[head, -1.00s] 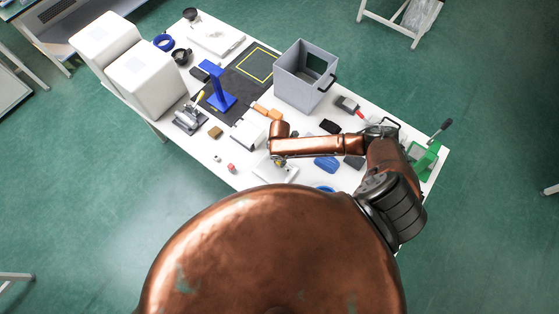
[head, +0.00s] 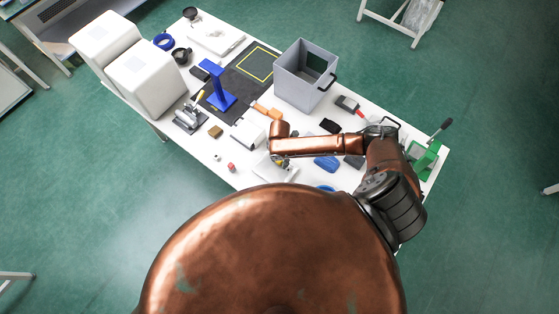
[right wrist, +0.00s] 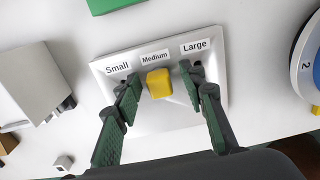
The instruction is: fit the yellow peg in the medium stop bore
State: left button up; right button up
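The yellow peg (right wrist: 158,83) stands at the Medium label of the white block (right wrist: 110,70), which has three labels, Small, Medium and Large. The peg covers its bore, so I cannot tell how deep it sits. My right gripper (right wrist: 163,82) has its dark green fingers spread on either side of the peg, with a gap visible on both sides. In the head view the right gripper (head: 279,160) is small and over the white block (head: 289,176). My left gripper is not in view.
In the head view a grey bin (head: 297,88) and a blue stand (head: 217,90) stand farther back. A small red piece (head: 231,168) lies near the front edge.

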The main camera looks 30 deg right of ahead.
notch_tip(320, 180, up, 12)
dwell(0.4)
jog(key=shift+s+f, duration=0.1)
jog(key=shift+f, duration=0.05)
dwell(0.6)
